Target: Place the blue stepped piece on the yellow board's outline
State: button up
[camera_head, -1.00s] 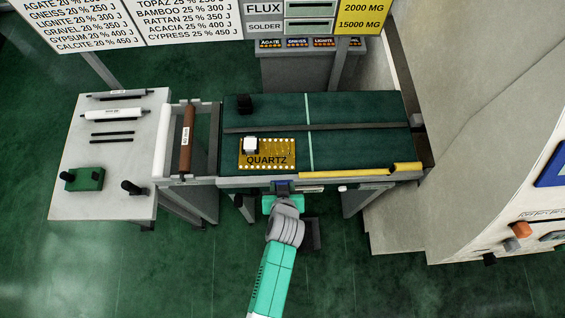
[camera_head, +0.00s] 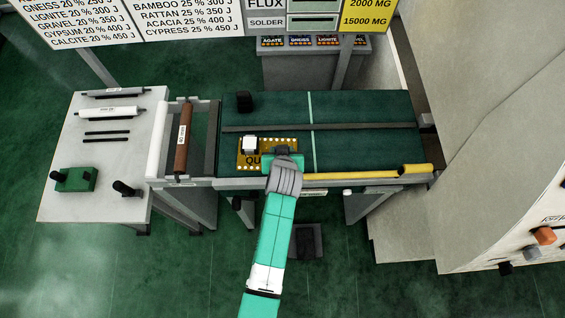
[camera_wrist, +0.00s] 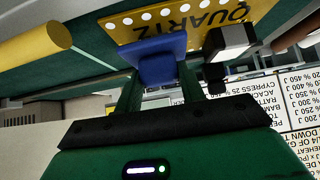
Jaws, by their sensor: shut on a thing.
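The yellow board (camera_head: 243,158), lettered QUARTZ, lies on the dark green conveyor. It also shows upside down in the wrist view (camera_wrist: 150,34). A white block with a dark part (camera_head: 250,143) sits at the board's left end. My gripper (camera_head: 284,158) is over the board's right part and covers some of its lettering. In the wrist view my gripper (camera_wrist: 158,85) is shut on the blue stepped piece (camera_wrist: 155,48), which is in front of the board. I cannot tell whether the piece touches the board. The board's outline is not clearly visible.
A dark rail (camera_head: 350,126) crosses the conveyor behind the board. A yellow bar (camera_head: 350,176) runs along its front edge. A black block (camera_head: 244,101) stands at the back left. A brown roller (camera_head: 184,138) and a side table (camera_head: 60,205) are at left.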

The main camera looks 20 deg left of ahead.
aim_at(282, 141)
jog(key=w+b, duration=0.1)
jog(key=w+a, duration=0.1)
jog(key=w+b, duration=0.1)
jog(key=shift+w+a+f+b, duration=0.25)
jog(key=shift+w+a+b, duration=0.05)
jog(key=shift+a, duration=0.05)
jog(key=shift+s+f+b, duration=0.1)
jog(key=shift+f+b, duration=0.2)
jog(key=shift+f, duration=0.3)
jog(key=shift+f, duration=0.25)
jog(key=o, duration=1.3)
jog(key=v, duration=0.8)
